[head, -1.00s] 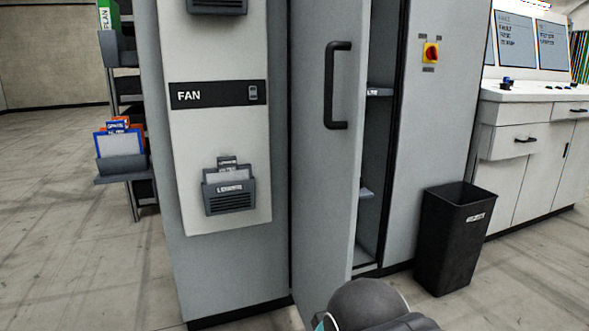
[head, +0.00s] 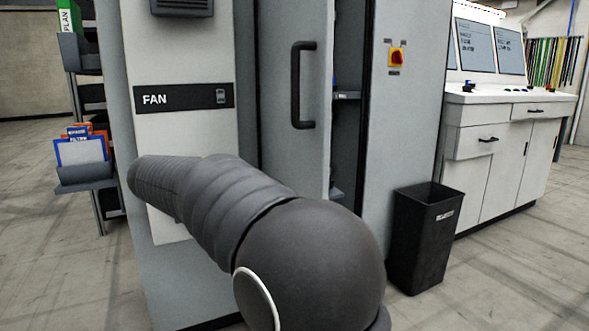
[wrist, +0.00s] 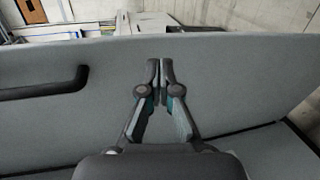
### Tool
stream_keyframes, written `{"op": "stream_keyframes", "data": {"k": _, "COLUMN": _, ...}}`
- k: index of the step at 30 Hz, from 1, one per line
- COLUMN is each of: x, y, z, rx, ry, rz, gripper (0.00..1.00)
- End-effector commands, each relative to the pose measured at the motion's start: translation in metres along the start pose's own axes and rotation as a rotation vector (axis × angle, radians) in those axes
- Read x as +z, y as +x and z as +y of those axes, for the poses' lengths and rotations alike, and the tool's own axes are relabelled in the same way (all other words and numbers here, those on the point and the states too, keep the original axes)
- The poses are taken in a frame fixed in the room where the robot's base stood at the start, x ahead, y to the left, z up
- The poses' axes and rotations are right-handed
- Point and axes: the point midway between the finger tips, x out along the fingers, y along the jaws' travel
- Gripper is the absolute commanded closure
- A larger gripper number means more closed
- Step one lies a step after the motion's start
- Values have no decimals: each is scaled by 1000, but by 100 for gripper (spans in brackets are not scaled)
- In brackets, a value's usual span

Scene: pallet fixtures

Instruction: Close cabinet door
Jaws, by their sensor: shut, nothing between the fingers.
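The grey cabinet door (head: 287,165) stands ajar in the head view, with a black handle (head: 303,85) on its outer face. A dark gap with shelves shows to the right of the door. In the wrist view the door (wrist: 230,85) lies across the picture, its handle (wrist: 45,84) at the left. My gripper (wrist: 160,66) is shut and empty, its fingertips over the door's face near the top edge in that view. I cannot tell whether they touch it. In the head view my arm hides the lower part of the door, and my gripper is not visible.
A black bin (head: 424,238) stands right of the cabinet (head: 404,150). A white console (head: 500,130) is behind it at the right. A rack (head: 88,175) with folders stands at the left. The floor at the right front is clear.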

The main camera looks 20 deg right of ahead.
Motion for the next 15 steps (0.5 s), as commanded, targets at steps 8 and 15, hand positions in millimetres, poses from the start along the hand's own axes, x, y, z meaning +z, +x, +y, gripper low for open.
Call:
{"op": "stream_keyframes", "data": {"k": 8, "x": -34, "y": -39, "z": 15, "rx": 207, "ry": 79, "rz": -55, "gripper": 100}}
{"op": "stream_keyframes", "data": {"k": 15, "x": -34, "y": -27, "z": 21, "rx": 228, "ry": 90, "rz": -63, "gripper": 100}}
